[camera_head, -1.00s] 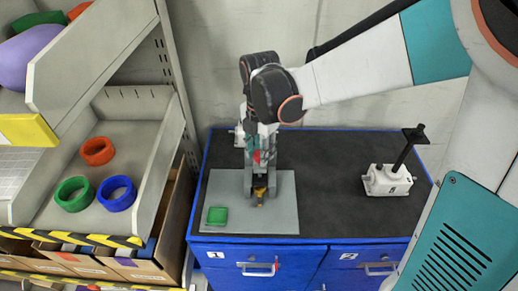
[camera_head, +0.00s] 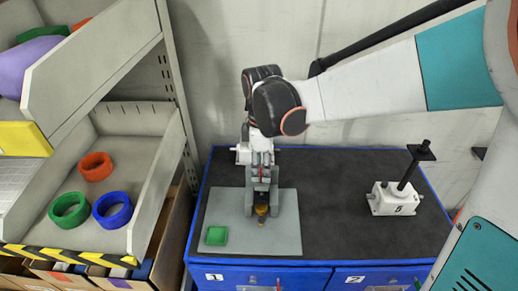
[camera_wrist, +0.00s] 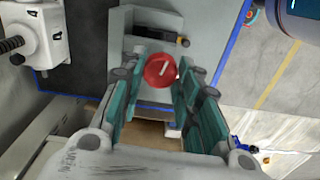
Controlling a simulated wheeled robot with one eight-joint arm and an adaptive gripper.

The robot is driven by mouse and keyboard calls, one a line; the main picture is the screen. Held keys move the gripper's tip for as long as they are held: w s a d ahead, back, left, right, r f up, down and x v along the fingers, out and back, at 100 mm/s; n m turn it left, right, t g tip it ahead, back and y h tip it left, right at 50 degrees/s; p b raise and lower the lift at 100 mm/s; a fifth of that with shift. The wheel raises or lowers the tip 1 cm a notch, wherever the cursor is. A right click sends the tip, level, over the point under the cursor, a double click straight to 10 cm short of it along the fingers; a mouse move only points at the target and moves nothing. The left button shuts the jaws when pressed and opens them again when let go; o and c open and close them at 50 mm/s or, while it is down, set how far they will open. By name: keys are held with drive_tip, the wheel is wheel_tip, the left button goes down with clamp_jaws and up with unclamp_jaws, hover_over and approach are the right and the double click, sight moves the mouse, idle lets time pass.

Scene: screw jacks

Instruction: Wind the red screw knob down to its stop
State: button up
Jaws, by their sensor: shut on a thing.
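The red screw knob (camera_wrist: 162,71), round with a white line across its top, is between the fingertips of my gripper (camera_wrist: 158,80) in the wrist view. The teal finger pads stand on both sides of it, and my gripper is shut on it. In the head view my gripper (camera_head: 262,182) points down over the grey plate (camera_head: 283,238) on the blue cabinet. There the fingers mostly hide the knob. A small brass-coloured part (camera_head: 261,210) shows just below the fingers. How much screw travel is left cannot be seen.
A white screw jack marked 5 (camera_head: 396,200) stands at the right of the black top. A green square (camera_head: 216,236) lies on the plate. Shelves with coloured rings are at left.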

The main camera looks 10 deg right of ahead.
drive_tip(key=m, duration=0.6)
drive_tip(key=shift+b, duration=0.4)
idle(0.9)
drive_tip(key=o, duration=1.1)
drive_tip(key=shift+c, duration=0.2)
wheel_tip(320, 180, up, 12)
